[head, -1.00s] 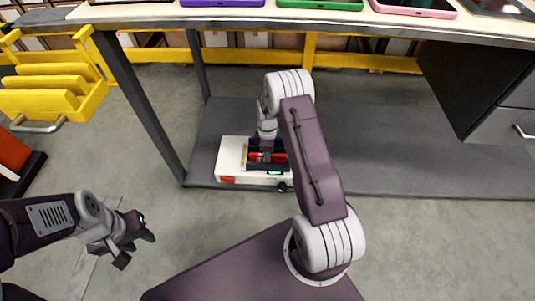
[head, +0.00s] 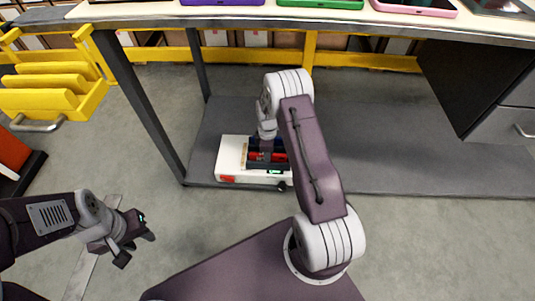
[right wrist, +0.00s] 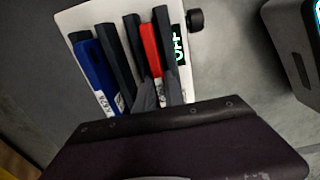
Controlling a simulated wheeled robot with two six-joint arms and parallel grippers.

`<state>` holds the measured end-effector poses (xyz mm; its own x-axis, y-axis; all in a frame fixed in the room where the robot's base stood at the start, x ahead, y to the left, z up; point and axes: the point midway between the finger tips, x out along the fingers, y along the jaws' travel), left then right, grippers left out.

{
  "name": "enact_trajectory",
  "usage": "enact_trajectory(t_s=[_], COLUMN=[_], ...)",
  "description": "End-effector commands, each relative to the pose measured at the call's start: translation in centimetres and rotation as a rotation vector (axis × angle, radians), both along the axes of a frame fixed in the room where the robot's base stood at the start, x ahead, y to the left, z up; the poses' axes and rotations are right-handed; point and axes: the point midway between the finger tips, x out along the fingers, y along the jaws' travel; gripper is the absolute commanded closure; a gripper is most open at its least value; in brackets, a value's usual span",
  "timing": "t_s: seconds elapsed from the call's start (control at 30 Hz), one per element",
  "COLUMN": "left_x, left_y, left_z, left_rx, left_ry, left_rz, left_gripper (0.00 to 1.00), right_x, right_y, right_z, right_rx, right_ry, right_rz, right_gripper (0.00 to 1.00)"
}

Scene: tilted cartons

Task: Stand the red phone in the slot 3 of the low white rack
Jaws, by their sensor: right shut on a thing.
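The low white rack (head: 232,160) stands on the grey lower shelf under the table, with dark upright dividers. It also shows in the right wrist view (right wrist: 72,18). The red phone (right wrist: 151,45) stands on edge between two dark dividers near the rack's right side in that view; its lower edge is hidden. My right gripper (right wrist: 158,95) is shut on the red phone, its fingers down among the dividers. In the head view my right arm hides part of the rack. I cannot read the slot number. My left gripper (head: 137,248) is open and empty above the floor.
A blue phone (right wrist: 95,68) stands in the rack's left part in the wrist view. The tabletop above (head: 300,22) holds several phones. A table leg (head: 140,100) stands left of the rack. The shelf right of it is clear.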

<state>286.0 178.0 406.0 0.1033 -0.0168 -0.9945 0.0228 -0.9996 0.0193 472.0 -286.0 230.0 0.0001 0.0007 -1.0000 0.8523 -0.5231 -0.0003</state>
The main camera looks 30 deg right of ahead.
Motion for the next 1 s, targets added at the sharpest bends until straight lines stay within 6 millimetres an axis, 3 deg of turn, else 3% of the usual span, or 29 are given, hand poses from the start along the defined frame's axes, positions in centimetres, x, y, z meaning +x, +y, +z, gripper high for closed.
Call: enact_trajectory(t_s=[0.13, 0.2, 0.27, 0.67, 1.0], left_x=[0.0, 0.0, 0.0, 0.0, 0.0], left_y=[0.0, 0.0, 0.0, 0.0, 0.0], left_z=[0.0, 0.0, 0.0, 0.7, 6.2], left_rx=[0.0, 0.0, 0.0, 0.0, 0.0], left_ry=[0.0, 0.0, 0.0, 0.0, 0.0], left_rz=[0.0, 0.0, 0.0, 0.0, 0.0], left_gripper=[0.64, 0.64, 0.64, 0.64, 0.64], right_x=[0.0, 0.0, 0.0, 0.0, 0.0], right_y=[0.0, 0.0, 0.0, 0.0, 0.0], right_z=[0.0, 0.0, 0.0, 0.8, 7.9], right_rx=[0.0, 0.0, 0.0, 0.0, 0.0], right_ry=[0.0, 0.0, 0.0, 0.0, 0.0], right_rz=[0.0, 0.0, 0.0, 0.0, 0.0], right_gripper=[1.0, 0.73, 0.61, 0.61, 0.61])
